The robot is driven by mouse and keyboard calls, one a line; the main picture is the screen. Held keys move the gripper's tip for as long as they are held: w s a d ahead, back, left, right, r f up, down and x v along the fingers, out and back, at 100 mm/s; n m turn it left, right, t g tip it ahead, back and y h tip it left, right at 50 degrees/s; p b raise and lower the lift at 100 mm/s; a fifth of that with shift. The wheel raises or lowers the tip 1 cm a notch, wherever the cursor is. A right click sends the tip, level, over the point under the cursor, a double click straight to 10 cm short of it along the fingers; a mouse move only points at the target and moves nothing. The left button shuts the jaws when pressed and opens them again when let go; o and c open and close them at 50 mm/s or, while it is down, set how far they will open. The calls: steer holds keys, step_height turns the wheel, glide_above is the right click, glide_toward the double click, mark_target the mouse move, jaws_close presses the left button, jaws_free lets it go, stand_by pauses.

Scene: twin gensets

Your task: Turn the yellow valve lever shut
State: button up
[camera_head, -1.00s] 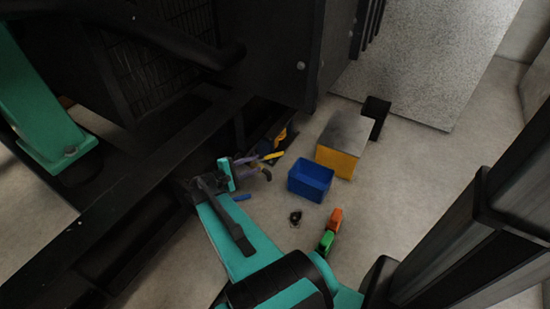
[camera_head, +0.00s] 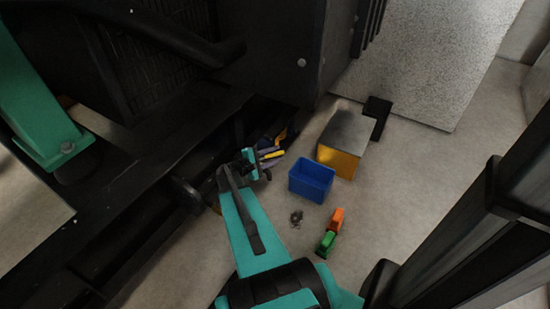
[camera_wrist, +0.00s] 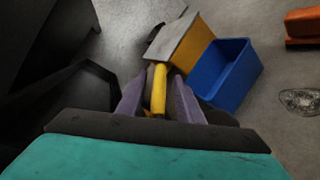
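The yellow valve lever (camera_head: 274,154) shows as a short bar beside the dark genset frame in the head view. In the wrist view the lever (camera_wrist: 159,88) runs lengthwise between the two purple fingers of my gripper (camera_wrist: 157,98). The fingers are apart, with a visible gap beside the lever, so my gripper looks open around or just over it. I cannot tell whether either finger touches it. In the head view my gripper (camera_head: 264,162) is small and partly dark against the frame. The valve body is hidden.
A yellow box with a grey top (camera_head: 339,160) and an open blue bin (camera_head: 311,180) stand on the floor to the right. Orange (camera_head: 337,217) and green (camera_head: 326,243) blocks and a small dark item (camera_head: 296,217) lie nearby. The dark genset frame (camera_head: 120,215) borders the left.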

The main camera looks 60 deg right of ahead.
steer(key=shift+s+d+f, duration=0.1)
steer(key=shift+s+d, duration=0.1)
steer(key=shift+d, duration=0.3)
steer(key=shift+c, duration=0.4)
jaws_close()
steer(key=shift+w, duration=0.1)
